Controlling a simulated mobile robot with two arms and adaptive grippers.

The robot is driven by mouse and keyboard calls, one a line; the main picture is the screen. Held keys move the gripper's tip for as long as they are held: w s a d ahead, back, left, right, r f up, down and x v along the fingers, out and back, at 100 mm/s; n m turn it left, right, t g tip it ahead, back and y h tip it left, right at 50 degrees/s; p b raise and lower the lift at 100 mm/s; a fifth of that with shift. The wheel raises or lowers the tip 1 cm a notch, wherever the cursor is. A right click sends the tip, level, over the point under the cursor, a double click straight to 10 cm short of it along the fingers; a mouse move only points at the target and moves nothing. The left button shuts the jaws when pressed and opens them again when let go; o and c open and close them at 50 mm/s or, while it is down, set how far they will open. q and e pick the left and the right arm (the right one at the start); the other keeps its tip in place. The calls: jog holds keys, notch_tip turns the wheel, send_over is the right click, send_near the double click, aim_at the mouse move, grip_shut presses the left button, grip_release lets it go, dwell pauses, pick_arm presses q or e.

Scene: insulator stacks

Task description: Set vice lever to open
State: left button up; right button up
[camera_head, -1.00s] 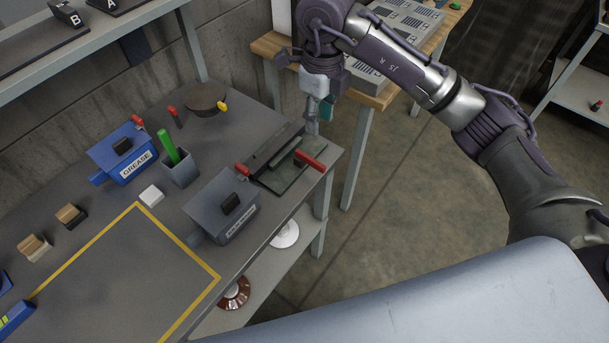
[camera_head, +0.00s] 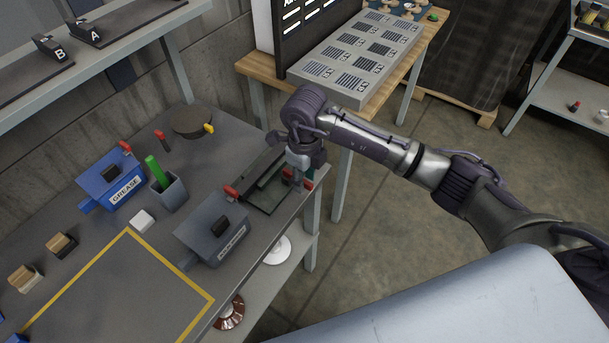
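The vice (camera_head: 262,198) is a dark green, flat device with a long dark bar at the right corner of the grey workbench. Its red lever (camera_head: 308,185) is at its right end, mostly hidden by my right gripper (camera_head: 298,180). The gripper points down at the lever. Its fingers are small and partly covered, so I cannot tell whether they touch or hold it. A second red piece (camera_head: 230,191) shows at the vice's left end. My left gripper is not in view.
A grey lidded box (camera_head: 212,232), a blue GREASE box (camera_head: 112,186), a grey cup (camera_head: 168,191) with a green stick and a white block (camera_head: 143,221) stand left of the vice. A wooden table (camera_head: 256,68) with a grey panel (camera_head: 355,60) stands behind.

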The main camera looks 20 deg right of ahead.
grip_shut()
dwell(0.3)
